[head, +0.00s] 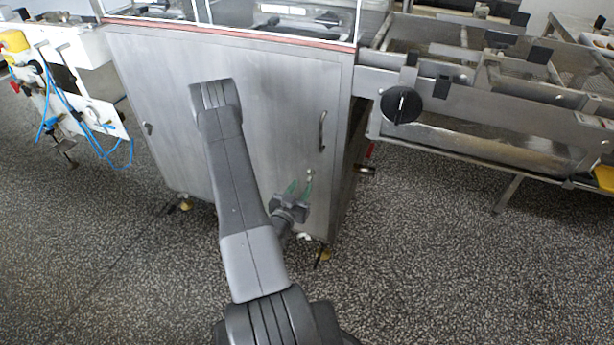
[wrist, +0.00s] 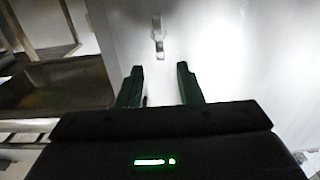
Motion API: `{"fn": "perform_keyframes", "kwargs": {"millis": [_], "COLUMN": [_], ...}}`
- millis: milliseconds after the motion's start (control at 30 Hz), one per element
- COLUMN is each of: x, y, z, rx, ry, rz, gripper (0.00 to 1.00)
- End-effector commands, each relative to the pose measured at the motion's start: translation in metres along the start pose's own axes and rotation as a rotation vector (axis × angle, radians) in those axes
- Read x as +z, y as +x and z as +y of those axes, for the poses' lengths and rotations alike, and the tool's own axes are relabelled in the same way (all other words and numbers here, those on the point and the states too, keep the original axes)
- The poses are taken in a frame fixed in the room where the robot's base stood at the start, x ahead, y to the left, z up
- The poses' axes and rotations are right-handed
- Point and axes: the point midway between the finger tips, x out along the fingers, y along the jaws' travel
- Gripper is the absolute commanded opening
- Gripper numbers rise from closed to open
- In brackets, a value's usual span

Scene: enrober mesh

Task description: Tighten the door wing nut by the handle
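The door wing nut (head: 310,173) is a small pale metal piece on the grey cabinet door (head: 268,95), below the bar handle (head: 322,131). My gripper (head: 300,187) is near it, low in front of the door, with its green-lined fingers apart.
A conveyor frame (head: 480,105) with a black knob (head: 401,105) juts out right of the cabinet. A white unit with blue cables (head: 70,90) stands at the left. The speckled floor (head: 450,270) is clear in front.

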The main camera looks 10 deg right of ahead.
Motion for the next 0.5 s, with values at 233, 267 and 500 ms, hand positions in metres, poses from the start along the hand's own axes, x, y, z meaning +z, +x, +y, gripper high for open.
{"fn": "perform_keyframes", "kwargs": {"millis": [233,267,500], "x": [0.0,0.0,0.0], "y": [0.045,0.048,0.062], "z": [0.001,0.001,0.0], "rx": [0.002,0.002,0.0], "ry": [0.001,0.001,-0.001], "rz": [0.001,0.001,0.0], "gripper": [0.33,0.33,0.33]}}
